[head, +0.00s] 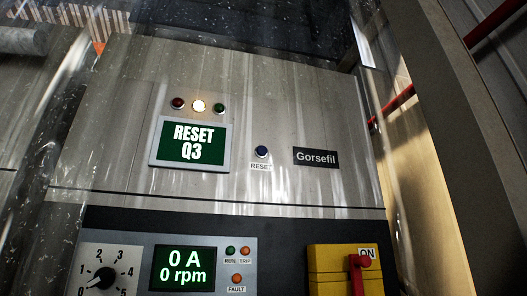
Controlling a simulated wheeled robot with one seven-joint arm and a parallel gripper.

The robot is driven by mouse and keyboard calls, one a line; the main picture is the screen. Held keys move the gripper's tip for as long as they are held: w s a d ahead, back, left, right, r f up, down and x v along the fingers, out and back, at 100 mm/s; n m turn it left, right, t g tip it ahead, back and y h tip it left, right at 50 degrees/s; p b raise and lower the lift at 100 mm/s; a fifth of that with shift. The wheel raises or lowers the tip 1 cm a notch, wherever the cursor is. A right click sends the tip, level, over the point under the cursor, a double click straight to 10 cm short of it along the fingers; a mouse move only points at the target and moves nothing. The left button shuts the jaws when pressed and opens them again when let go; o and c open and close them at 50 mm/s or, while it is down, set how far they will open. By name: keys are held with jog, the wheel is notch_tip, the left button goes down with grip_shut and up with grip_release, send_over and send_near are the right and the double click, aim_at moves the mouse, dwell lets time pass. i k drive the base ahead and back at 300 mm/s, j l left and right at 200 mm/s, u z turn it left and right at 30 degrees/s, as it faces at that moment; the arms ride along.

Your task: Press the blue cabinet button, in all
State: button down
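The blue cabinet button (262,152) sits on the upper metal panel of the cabinet (290,100), above a small label reading RESET. A green screen (190,143) to its left reads "RESET Q3". A black plate (316,157) to its right reads "Gorsefil". Above the screen are a dark red lamp (178,103), a lit yellowish lamp (199,106) and a green lamp (219,109). My gripper is not in view, and nothing covers the button.
Below, a dark panel holds a numbered dial (104,278), a display (185,268) reading "0 A, 0 rpm", several small lamps, and a yellow switch plate (328,270) with a red handle (358,272) near "ON". A red pipe (394,104) runs at right.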

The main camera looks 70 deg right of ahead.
aim_at(262, 150)
jog(key=k+l, duration=0.4)
jog(key=k, duration=0.15)
jog(key=k+l, duration=0.4)
jog(key=k, duration=0.1)
